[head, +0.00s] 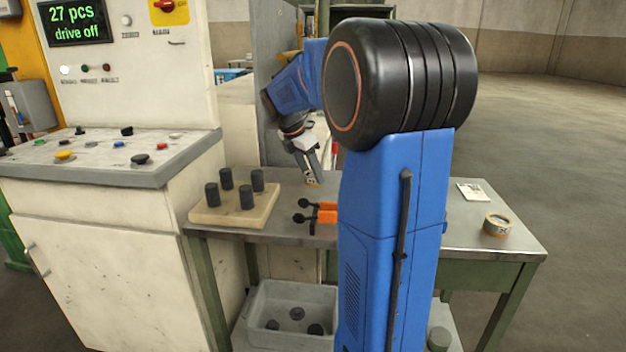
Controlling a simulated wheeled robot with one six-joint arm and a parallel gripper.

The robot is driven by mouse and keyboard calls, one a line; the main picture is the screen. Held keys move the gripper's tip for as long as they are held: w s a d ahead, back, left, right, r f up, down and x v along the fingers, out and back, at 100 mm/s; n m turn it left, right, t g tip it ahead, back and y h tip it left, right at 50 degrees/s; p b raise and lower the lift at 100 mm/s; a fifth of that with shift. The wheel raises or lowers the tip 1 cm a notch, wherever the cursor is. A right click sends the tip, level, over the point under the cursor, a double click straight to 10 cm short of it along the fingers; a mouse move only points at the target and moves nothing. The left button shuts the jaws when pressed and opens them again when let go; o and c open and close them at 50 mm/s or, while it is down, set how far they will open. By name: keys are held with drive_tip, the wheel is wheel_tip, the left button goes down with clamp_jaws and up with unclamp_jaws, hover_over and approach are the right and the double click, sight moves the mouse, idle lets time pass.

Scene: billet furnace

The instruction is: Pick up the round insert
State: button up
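Several dark round cylinders stand upright on a pale board (250,208) at the left of the table; one is the front cylinder (247,197). Which round piece is the insert I cannot tell. My gripper (312,181) points down just above or at the tabletop, to the right of and behind the board. A small tan piece shows at its fingertips; I cannot tell whether it is held or part of the fingers. My own blue arm hides the middle of the table.
A tape roll (497,224) and a white card (474,192) lie at the right. A grey bin (262,300) with dark round pieces stands below the table. A control desk (110,178) borders the left.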

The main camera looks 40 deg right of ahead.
sight(311, 176)
drive_tip(key=shift+c, duration=0.6)
wheel_tip(311, 176, up, 10)
drive_tip(key=shift+a, duration=0.1)
idle(0.8)
